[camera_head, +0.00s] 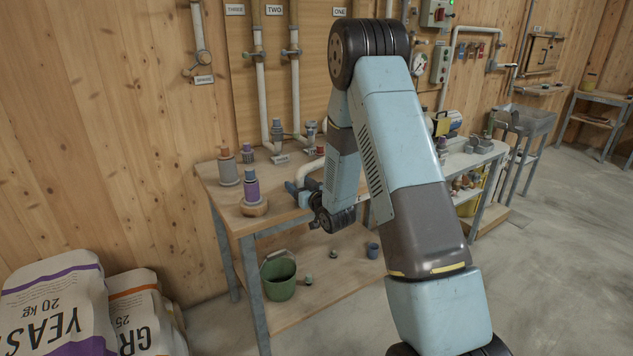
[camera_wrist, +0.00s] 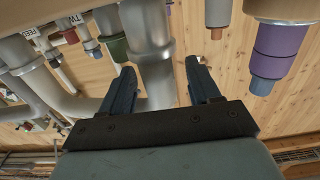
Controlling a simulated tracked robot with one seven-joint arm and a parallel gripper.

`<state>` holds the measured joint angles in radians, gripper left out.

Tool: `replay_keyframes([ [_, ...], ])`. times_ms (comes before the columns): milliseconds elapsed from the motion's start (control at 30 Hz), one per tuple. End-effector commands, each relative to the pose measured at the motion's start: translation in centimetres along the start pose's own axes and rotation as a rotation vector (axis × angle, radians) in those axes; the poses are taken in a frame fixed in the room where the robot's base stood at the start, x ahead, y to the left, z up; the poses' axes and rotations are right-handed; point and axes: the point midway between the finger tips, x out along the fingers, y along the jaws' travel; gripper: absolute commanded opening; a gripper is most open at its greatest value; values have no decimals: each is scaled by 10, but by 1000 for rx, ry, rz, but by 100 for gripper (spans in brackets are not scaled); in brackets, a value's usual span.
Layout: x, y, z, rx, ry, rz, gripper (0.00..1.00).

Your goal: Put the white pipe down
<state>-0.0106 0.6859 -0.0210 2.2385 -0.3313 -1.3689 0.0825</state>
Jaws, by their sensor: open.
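A white pipe (camera_head: 309,170) with a bend shows on the bench beside my gripper (camera_head: 300,191), partly hidden by my arm. In the wrist view a thick pale pipe (camera_wrist: 147,25) runs down between the two dark blue fingers of my gripper (camera_wrist: 160,66). It bends away behind the left finger. The fingers stand apart, with a clear gap between the pipe and the right finger. I cannot tell whether the pipe touches the left finger or what it rests on.
Purple and grey fittings (camera_head: 251,190) stand on the wooden bench (camera_head: 222,188), left of my gripper. Fixed white pipes (camera_head: 295,90) run up the wall behind. A green bucket (camera_head: 279,277) is on the lower shelf. Feed sacks (camera_head: 55,300) stand at left; open floor lies right.

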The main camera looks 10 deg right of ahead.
Motion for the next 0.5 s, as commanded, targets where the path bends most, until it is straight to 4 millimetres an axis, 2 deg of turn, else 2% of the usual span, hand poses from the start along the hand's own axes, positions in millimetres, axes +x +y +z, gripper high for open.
replay_keyframes([
  [200,1,0,0,0,0,0,62],
  [500,1,0,0,0,0,0,34],
])
